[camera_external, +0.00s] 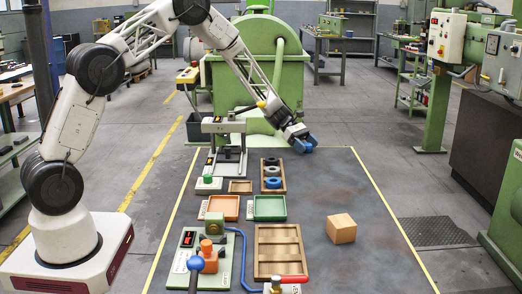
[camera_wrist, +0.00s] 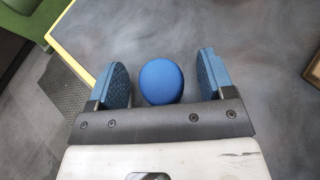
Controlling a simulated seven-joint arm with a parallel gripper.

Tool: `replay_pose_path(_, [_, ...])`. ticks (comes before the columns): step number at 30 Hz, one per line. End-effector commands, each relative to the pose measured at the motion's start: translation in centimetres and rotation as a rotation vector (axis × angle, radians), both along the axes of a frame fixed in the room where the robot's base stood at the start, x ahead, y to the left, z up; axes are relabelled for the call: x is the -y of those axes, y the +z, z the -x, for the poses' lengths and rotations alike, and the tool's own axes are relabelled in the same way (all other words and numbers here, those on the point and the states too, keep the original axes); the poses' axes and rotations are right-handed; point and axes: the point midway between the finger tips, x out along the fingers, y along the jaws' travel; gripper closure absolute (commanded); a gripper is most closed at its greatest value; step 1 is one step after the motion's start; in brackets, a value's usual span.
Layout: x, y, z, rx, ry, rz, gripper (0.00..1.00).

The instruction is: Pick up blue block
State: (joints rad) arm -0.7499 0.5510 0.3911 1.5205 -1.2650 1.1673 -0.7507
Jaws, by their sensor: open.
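A blue rounded block (camera_wrist: 160,82) shows in the wrist view between the two fingers of my gripper (camera_wrist: 163,80). A gap shows on each side of it, so neither finger seems to touch it. My gripper is open, with blue textured pads. In the external view my gripper (camera_external: 304,142) hangs near the far edge of the dark table; blue shows at its tip, but I cannot separate block from pads there. The height between block and table is unclear.
A wooden cube (camera_external: 341,229) sits on the table's right side. Orange (camera_external: 223,207) and green (camera_external: 270,208) trays, a wooden tray with rings (camera_external: 272,161) and a wooden compartment tray (camera_external: 279,233) stand left of it. A green machine (camera_external: 262,60) stands behind the table. The right side is mostly clear.

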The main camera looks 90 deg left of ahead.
Motion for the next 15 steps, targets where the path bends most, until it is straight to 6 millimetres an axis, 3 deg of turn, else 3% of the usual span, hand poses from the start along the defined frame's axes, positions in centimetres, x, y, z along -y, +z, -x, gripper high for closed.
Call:
replay_pose_path(7, [-0.01, 0.0, 0.01, 0.0, 0.0, 0.0, 0.27])
replay_pose_path(15, [-0.02, -0.01, 0.02, 0.0, 0.0, 0.0, 0.68])
